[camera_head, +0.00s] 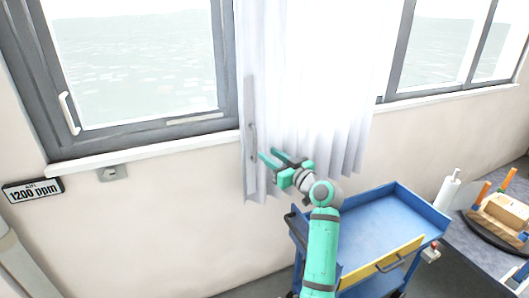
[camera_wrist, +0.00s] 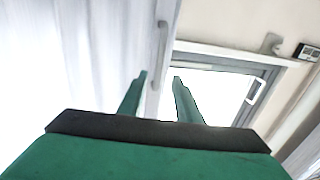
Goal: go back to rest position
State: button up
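My gripper (camera_head: 272,157) is at the end of my green arm, in front of the left edge of the white curtain (camera_head: 318,90) in the head view. In the wrist view the fingers of my gripper (camera_wrist: 160,80) are also apart. A grey bar with a handle (camera_head: 252,130) runs down the curtain's left edge, close to the fingertips; the handle also shows in the wrist view (camera_wrist: 160,45). I cannot tell whether the fingers touch it.
A blue cart (camera_head: 375,222) with a yellow front stands right of my arm. A counter (camera_head: 478,245) with a white bottle (camera_head: 448,190) and a wooden block (camera_head: 505,212) is at the far right. Windows (camera_head: 140,60) line the wall.

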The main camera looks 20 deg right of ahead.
jog(key=shift+s+d, duration=0.1)
jog(key=shift+s, duration=0.2)
